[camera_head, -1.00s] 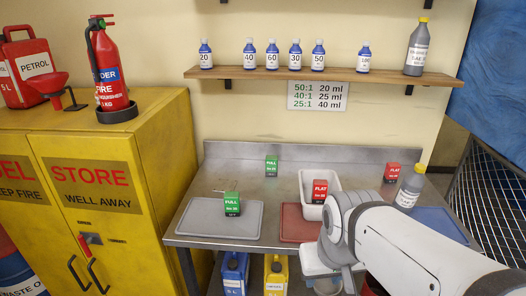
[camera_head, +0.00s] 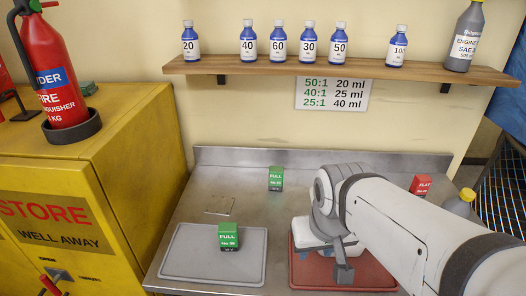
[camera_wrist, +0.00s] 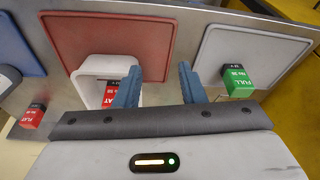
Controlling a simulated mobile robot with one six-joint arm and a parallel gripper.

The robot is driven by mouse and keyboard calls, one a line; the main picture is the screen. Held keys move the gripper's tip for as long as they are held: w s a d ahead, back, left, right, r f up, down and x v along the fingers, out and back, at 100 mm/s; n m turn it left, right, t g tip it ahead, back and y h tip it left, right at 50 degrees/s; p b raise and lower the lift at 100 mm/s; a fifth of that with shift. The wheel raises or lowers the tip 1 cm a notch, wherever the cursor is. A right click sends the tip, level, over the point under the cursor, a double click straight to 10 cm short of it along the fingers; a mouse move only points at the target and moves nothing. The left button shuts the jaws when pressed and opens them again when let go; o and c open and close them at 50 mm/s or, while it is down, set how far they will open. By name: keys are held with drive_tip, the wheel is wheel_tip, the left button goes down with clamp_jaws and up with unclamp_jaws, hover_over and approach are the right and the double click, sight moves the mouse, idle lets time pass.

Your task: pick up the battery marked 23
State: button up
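Two green batteries marked FULL stand on the left of the steel bench. The rear battery (camera_head: 276,178) seems to read 23, but its small print is hard to make out. The front battery (camera_head: 229,237) stands on the grey tray and its number is unclear. One green battery (camera_wrist: 238,80) shows right of my gripper in the wrist view, by the grey tray; it looks like the front one. My gripper (camera_wrist: 160,82) is open, with nothing between its blue fingers. In the head view my gripper (camera_head: 343,262) hangs over the red tray, right of both green batteries.
Another red battery (camera_head: 421,187) and a grey bottle (camera_head: 460,203) stand at right. The grey tray (camera_head: 190,262) and red tray (camera_head: 385,278) lie in front. A bottle shelf (camera_head: 340,69) runs above.

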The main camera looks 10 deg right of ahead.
drive_tip(key=shift+o, duration=1.3)
drive_tip(key=shift+w+r, duration=0.1)
drive_tip(key=shift+w, duration=0.25)
drive_tip(key=o, duration=0.5)
drive_tip(key=w+r, duration=0.1)
drive_tip(key=w, duration=1.1)
drive_tip(key=shift+w+a+r+m+t, duration=0.2)
drive_tip(key=shift+w+m+t, duration=0.1)
drive_tip(key=shift+w+m, duration=0.1)
drive_tip(key=m+t+h, duration=0.1)
drive_tip(key=m, duration=0.1)
approach(276, 169)
drive_tip(key=x, duration=0.5)
drive_tip(key=shift+s+d+b, duration=0.25)
drive_tip(key=shift+s+b, duration=0.05)
drive_tip(key=shift+s, duration=0.05)
drive_tip(key=shift+a+p+x, duration=0.1)
drive_tip(key=shift+p+x, duration=0.3)
drive_tip(key=shift+x, duration=1.6)
drive_tip(key=shift+a+p+x, duration=0.15)
drive_tip(key=shift+p+x, duration=0.25)
drive_tip(key=shift+x, duration=1.6)
